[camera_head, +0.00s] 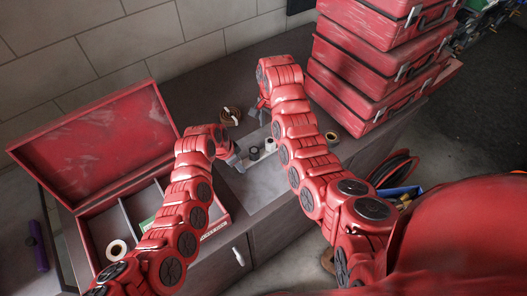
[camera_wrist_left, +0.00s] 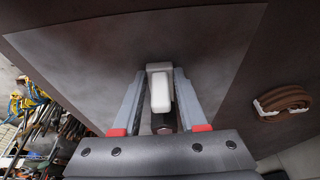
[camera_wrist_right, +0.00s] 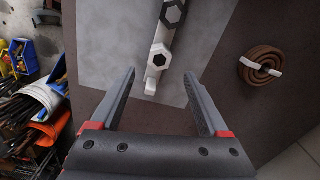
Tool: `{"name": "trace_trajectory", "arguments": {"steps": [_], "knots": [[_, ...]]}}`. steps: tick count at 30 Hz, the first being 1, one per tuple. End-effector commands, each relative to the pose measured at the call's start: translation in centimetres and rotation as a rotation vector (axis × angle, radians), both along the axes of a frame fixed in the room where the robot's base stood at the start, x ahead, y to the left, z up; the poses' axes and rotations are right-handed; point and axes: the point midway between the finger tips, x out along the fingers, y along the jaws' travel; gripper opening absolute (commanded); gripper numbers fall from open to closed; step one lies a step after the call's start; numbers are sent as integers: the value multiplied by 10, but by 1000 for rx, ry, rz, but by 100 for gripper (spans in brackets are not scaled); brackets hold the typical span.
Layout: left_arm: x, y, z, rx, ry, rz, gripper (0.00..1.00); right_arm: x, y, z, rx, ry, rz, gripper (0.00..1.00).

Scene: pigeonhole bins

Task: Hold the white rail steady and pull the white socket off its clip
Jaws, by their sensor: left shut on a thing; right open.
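The white rail (camera_wrist_right: 151,85) lies on the grey mat and runs up to the top edge of the right wrist view. On it sit a white socket (camera_wrist_right: 157,57) with a dark hexagonal hole and a dark piece (camera_wrist_right: 173,13) with a pale hexagon. My left gripper (camera_wrist_left: 160,72) is shut on the white rail end (camera_wrist_left: 160,92); a dark piece (camera_wrist_left: 163,122) shows behind it. In the head view my left gripper (camera_head: 238,162) is at the rail's left end. My right gripper (camera_wrist_right: 159,76) is open and empty, above the mat and apart from the socket.
A coiled brown cord (camera_wrist_right: 262,65) lies on the dark bench. An open red case (camera_head: 95,140) with compartments stands at left. Stacked red cases (camera_head: 370,60) stand at back right, with a tape roll (camera_head: 332,138) near them. The grey mat (camera_wrist_right: 110,35) around the rail is clear.

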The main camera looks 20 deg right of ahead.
Motion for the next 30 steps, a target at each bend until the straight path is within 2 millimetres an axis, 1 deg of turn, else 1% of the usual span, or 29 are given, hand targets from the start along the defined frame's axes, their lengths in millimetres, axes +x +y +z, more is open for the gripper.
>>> {"name": "trace_trajectory", "arguments": {"steps": [30], "knots": [[0, 0, 0, 0, -1, 0, 0, 0, 0, -56, -1, 1, 1, 78]]}}
